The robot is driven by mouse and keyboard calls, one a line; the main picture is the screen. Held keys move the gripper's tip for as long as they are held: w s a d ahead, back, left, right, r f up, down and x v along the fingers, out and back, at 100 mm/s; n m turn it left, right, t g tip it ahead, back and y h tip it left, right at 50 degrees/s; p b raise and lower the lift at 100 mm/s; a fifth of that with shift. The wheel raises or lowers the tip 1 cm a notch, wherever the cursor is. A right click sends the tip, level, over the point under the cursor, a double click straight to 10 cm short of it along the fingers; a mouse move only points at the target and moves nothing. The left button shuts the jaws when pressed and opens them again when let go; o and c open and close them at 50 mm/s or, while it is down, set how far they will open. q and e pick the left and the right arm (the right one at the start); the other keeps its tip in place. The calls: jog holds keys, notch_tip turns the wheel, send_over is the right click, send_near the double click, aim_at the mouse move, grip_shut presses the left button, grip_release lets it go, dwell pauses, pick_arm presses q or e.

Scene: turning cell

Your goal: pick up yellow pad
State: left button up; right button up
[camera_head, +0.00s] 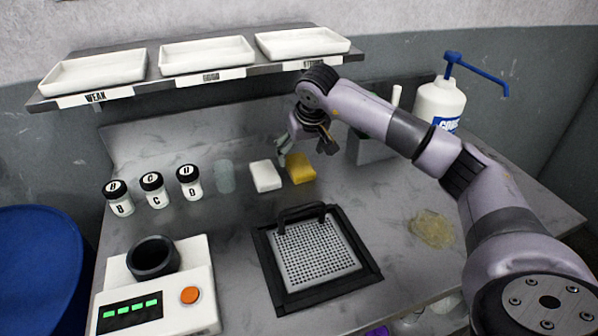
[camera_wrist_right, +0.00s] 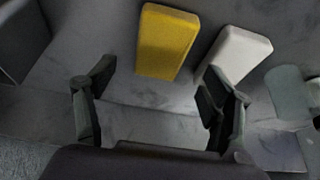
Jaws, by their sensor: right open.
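The yellow pad (camera_head: 301,168) lies flat on the grey bench, just right of a white pad (camera_head: 265,176). My right gripper (camera_head: 305,152) is above and near the yellow pad in the head view. In the right wrist view the right gripper (camera_wrist_right: 155,90) is open and empty. The yellow pad (camera_wrist_right: 167,42) lies beyond the fingertips there, between their two lines and apart from them. The white pad (camera_wrist_right: 236,58) is beyond the finger on the right and partly hidden by it. My left gripper does not show.
Three labelled jars (camera_head: 153,190) and a clear cup (camera_head: 225,176) stand left of the pads. A perforated plate with a handle (camera_head: 315,252) lies in front. A pump bottle (camera_head: 440,103) stands at the back right. A shelf with white trays (camera_head: 206,55) hangs above.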

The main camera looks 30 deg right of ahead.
aim_at(299, 164)
jog(key=x, duration=0.1)
jog(key=b+x, duration=0.2)
jog(key=x, duration=0.1)
jog(key=shift+s+f, duration=0.2)
jog(key=shift+s, duration=0.1)
jog(key=shift+w, duration=0.15)
jog(key=shift+f, duration=0.2)
jog(key=c, duration=1)
jog(key=shift+c, duration=0.2)
